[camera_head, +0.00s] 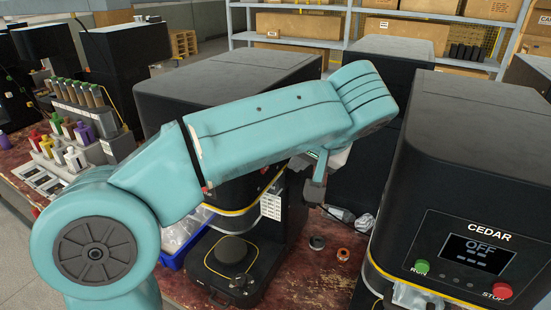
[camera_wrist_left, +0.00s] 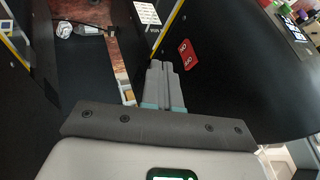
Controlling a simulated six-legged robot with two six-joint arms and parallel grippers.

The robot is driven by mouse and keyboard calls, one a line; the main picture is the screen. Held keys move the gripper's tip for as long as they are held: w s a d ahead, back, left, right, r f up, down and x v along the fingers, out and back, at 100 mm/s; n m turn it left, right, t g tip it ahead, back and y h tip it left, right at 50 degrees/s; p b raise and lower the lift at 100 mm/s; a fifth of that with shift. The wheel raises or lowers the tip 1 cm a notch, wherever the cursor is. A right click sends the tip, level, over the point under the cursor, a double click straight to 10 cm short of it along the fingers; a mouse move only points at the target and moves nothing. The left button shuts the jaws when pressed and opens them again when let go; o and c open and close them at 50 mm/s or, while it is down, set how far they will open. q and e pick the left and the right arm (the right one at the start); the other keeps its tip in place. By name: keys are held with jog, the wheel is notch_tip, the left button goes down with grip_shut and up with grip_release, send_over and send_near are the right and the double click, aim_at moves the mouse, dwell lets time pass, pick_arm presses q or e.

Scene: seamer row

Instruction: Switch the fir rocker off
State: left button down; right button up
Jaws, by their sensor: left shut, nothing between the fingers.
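A red rocker (camera_wrist_left: 186,54) with white marks sits on the side of a black machine (camera_wrist_left: 225,90) in the left wrist view. I cannot tell which way it is tipped, and no fir name shows there. My left gripper (camera_wrist_left: 158,66) is shut and empty, its fingertips just left of the rocker with a small gap in the picture. In the head view my left gripper (camera_head: 314,192) shows partly below my teal arm, beside the middle black machine (camera_head: 225,85). My arm hides that machine's front and any name on it. My right gripper is not in view.
A black machine marked CEDAR (camera_head: 489,230) stands at the right, its display reading OFF, with green and red buttons. A rack of coloured-topped bottles (camera_head: 70,150) stands at the left. Loose small parts (camera_head: 317,242) lie on the worn red bench. Shelves (camera_head: 340,45) with boxes stand behind.

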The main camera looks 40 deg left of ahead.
pick_arm(q)
jog(key=a+f+p, duration=0.1)
jog(key=a+f, duration=0.1)
jog(key=a, duration=0.4)
jog(key=shift+a, duration=0.2)
dwell(0.4)
jog(key=shift+s+r+p, duration=0.1)
jog(key=shift+r+p, duration=0.6)
jog(key=shift+r, duration=0.05)
